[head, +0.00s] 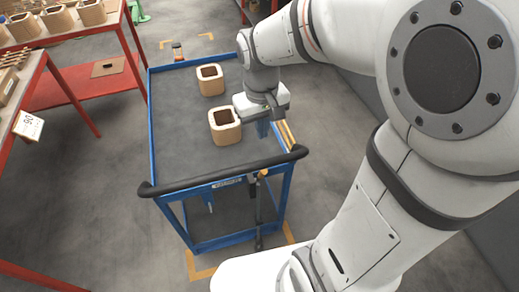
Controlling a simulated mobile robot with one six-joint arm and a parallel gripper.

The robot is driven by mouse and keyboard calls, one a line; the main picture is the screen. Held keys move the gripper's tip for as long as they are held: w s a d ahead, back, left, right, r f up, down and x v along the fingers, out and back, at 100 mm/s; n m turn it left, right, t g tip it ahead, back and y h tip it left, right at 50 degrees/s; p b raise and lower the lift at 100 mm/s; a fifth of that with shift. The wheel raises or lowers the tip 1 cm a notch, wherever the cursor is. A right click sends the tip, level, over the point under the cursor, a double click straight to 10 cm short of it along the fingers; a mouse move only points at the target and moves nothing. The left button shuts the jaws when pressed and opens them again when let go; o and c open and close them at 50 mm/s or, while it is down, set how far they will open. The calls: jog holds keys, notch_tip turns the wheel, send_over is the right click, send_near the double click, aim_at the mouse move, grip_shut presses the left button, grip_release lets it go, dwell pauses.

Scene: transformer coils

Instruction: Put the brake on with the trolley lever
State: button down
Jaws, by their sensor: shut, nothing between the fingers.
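The blue trolley (153,125) stands in the middle of the head view, with a grey deck and a black push handle (225,172) across its near end. A dark upright bar with a yellow top, which looks like the brake lever (258,205), stands at the near end below the handle, right of centre. My gripper (263,128) is above the right part of the deck, beyond the handle and apart from the lever. It is shut and empty. Its fingertips are small and hard to make out.
Two tan coils, one far (210,88) and one nearer (226,138), stand on the deck; the nearer is close beside my gripper. Narrow yellowish strips (287,135) lie at the deck's right edge. Red tables (105,85) with more coils stand left. The floor between is clear.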

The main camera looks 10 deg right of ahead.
jog(key=s+d+r+m+t, duration=0.2)
jog(key=s+d+r+t, duration=0.1)
jog(key=s, duration=0.6)
jog(key=shift+d+r, duration=0.3)
jog(key=shift+d, duration=0.25)
